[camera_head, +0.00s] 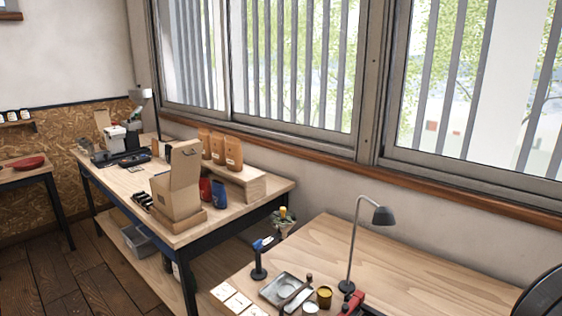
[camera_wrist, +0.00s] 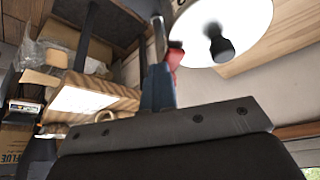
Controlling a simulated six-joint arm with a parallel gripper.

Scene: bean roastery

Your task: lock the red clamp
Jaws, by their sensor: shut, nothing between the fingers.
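A red thing (camera_head: 352,303), likely the red clamp, lies at the front of the near table, beside the base of the desk lamp. The bottom edge of the head view cuts off part of it, so its lever state cannot be told. In the wrist view my gripper (camera_wrist: 160,75) reaches up from the dark wrist plate, its narrow blue-grey fingers shut and empty. A small red piece (camera_wrist: 175,57) shows just right of the fingers. I cannot tell whether it is the clamp or whether the fingers touch it. The head view does not clearly show my gripper.
The grey desk lamp (camera_head: 383,215) stands tall on the near table (camera_head: 440,258). A metal tray (camera_head: 284,287), a yellow tin (camera_head: 324,294) and a dark stand with a blue top (camera_head: 262,246) are left of it. The table's right side looks clear. Windows line the wall.

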